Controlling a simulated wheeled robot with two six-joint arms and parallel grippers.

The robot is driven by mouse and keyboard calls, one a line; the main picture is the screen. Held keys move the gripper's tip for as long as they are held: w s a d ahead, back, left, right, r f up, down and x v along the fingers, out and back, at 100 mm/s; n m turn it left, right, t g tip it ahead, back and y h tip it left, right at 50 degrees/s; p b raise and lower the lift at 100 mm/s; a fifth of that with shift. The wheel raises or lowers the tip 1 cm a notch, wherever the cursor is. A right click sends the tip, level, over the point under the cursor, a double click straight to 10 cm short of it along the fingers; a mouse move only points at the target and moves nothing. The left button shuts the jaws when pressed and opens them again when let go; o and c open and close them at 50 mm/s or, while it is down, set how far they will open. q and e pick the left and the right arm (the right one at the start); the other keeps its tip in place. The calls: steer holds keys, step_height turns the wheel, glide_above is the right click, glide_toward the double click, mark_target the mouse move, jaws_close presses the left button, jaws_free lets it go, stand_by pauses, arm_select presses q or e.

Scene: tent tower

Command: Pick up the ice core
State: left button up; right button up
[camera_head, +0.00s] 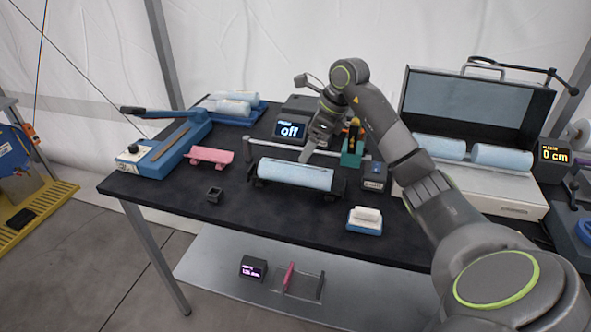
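A pale blue cylindrical ice core (292,175) lies lengthwise on a dark cradle (338,188) in the middle of the black table. My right arm comes in from the right, and its gripper (308,155) points down just behind and above this core. The gripper looks apart from the core, and I cannot make out the gap between its fingers. Two more pale blue cores, one at left (439,147) and one at right (502,157), lie in the open silver case (515,205). Further cores (233,105) lie on a blue tray at the back left. My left gripper is not in view.
Around the cradle stand a display reading "off" (289,130), a green holder (352,158) and a small dark box (374,176). A blue sealer-like device (165,148), pink stand (210,156), small black cup (215,193) and blue-white block (365,220) also occupy the table (300,222). Its front left is clear.

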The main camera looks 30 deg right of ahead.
mark_target(299, 166)
steer(key=x, duration=0.4)
steer(key=shift+w+p, duration=0.2)
steer(key=shift+p, duration=0.2)
steer(key=shift+x, duration=1.15)
steer(key=shift+f+p, duration=0.3)
steer(key=shift+p, duration=0.1)
steer(key=x, duration=0.2)
steer(key=p+x, duration=0.1)
steer(key=shift+d+f, duration=0.15)
steer(key=shift+f, duration=0.3)
steer(key=shift+w+f, duration=0.15)
steer(key=shift+f, duration=0.3)
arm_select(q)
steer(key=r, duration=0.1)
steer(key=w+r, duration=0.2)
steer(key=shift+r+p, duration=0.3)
arm_select(e)
steer(key=c, duration=1.5)
